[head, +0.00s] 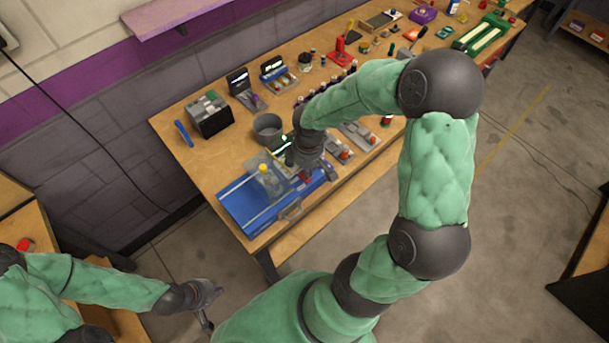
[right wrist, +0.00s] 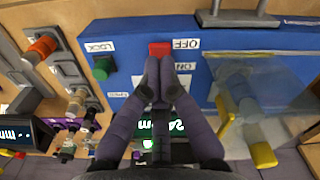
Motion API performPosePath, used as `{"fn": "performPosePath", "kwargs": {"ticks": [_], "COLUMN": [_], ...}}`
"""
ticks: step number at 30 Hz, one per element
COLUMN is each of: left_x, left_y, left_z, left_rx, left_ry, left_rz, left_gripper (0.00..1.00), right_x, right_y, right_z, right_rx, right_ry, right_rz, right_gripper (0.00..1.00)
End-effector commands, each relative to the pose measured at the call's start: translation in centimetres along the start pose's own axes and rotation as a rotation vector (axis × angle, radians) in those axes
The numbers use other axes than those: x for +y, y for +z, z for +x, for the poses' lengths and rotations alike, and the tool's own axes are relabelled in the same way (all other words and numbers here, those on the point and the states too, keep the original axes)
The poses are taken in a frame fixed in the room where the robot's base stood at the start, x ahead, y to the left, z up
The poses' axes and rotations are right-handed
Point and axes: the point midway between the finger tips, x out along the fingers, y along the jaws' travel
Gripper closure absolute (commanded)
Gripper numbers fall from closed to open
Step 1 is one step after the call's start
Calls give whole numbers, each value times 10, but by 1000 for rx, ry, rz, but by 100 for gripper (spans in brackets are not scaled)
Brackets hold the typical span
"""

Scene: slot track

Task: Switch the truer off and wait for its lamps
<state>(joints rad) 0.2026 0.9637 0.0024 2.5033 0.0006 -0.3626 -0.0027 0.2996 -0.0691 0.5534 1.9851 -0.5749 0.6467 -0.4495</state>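The truer (head: 248,203) is a blue machine at the near left end of the bench. In the right wrist view its blue panel (right wrist: 125,75) carries a red switch (right wrist: 160,48) beside the label OFF, with ON below it. A green button (right wrist: 103,68) sits near the label LOCK. My right gripper (right wrist: 160,68) has its fingertips together just below the red switch; I cannot tell whether they touch it. Green glowing digits show behind the fingers, partly hidden, with a small green light (right wrist: 148,144). My left gripper (head: 205,298) hangs over the floor, away from the bench; its fingers are unclear.
A clear cover (right wrist: 275,85) and a yellow-tipped part (right wrist: 263,155) stand right of the switch. A grey cup (head: 267,128), a dark box (head: 209,115) and modules with orange knobs (head: 343,154) surround the truer.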

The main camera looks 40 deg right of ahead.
Motion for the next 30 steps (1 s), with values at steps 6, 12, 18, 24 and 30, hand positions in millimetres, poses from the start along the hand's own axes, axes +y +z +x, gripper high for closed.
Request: {"fn": "performPosePath", "kwargs": {"ticks": [6, 12, 18, 24, 30], "left_x": [0, 0, 0, -1, -2], "left_y": [0, 0, 0, 0, 0], "left_z": [0, 0, 1, 3, 5], "left_rx": [0, 0, 0, 0, 0], "left_ry": [0, 0, 0, 0, 0], "left_rz": [0, 0, 0, 0, 0], "left_gripper": [100, 100, 100, 100, 100], "right_x": [0, 0, 0, 0, 0], "right_y": [0, 0, 0, 0, 0], "right_z": [0, 0, 2, 4, 7], "right_rx": [0, 0, 0, 0, 0], "right_ry": [0, 0, 0, 0, 0], "right_rz": [0, 0, 0, 0, 0], "right_gripper": [100, 100, 100, 100, 100]}}
